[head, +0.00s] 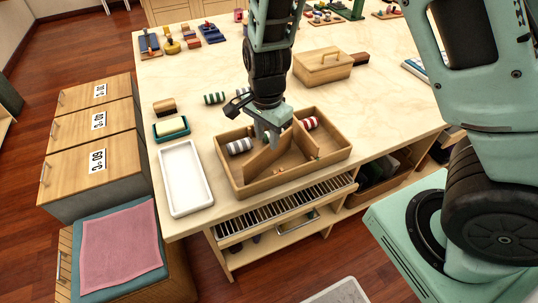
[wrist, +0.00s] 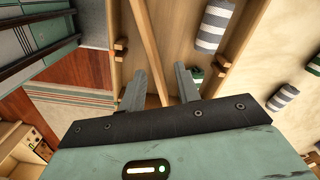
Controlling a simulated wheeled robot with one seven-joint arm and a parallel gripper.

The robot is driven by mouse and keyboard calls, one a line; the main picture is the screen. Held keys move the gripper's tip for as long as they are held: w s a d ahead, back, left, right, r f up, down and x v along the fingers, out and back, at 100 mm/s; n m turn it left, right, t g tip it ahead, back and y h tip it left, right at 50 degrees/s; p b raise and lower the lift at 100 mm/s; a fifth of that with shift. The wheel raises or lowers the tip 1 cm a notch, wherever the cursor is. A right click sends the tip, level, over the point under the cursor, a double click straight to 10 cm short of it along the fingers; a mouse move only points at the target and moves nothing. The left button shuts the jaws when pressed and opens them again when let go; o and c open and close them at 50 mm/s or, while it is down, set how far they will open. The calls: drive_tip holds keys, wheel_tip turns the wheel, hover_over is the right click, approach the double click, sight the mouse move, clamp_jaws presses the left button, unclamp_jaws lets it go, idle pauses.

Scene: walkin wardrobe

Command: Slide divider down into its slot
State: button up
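A wooden box (head: 340,153) stands at the front of the table. A thin wooden divider (head: 262,163) stands on edge inside it, slanting across the box. In the wrist view the divider (wrist: 145,42) runs between the two fingers. My gripper (head: 267,140) reaches down into the box from above; in the wrist view its fingers (wrist: 166,82) are apart, with a gap at the right finger. A second wooden board (head: 303,140) stands farther right. Small wooden blocks (wrist: 121,49) show on the inner wall. The divider's bottom edge and any slot under it are hidden.
In the box lie a grey-striped roll (head: 239,146) and a red-striped roll (head: 309,123). A white tray (head: 184,178) and a green soap dish (head: 171,129) stand to the left. Drawers and a pull-out rack lie below.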

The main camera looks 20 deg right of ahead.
sight(269, 165)
drive_tip(key=f, duration=0.4)
drive_tip(key=shift+s+d, duration=0.15)
drive_tip(key=shift+s, duration=0.25)
drive_tip(key=shift+f, duration=0.5)
clamp_jaws()
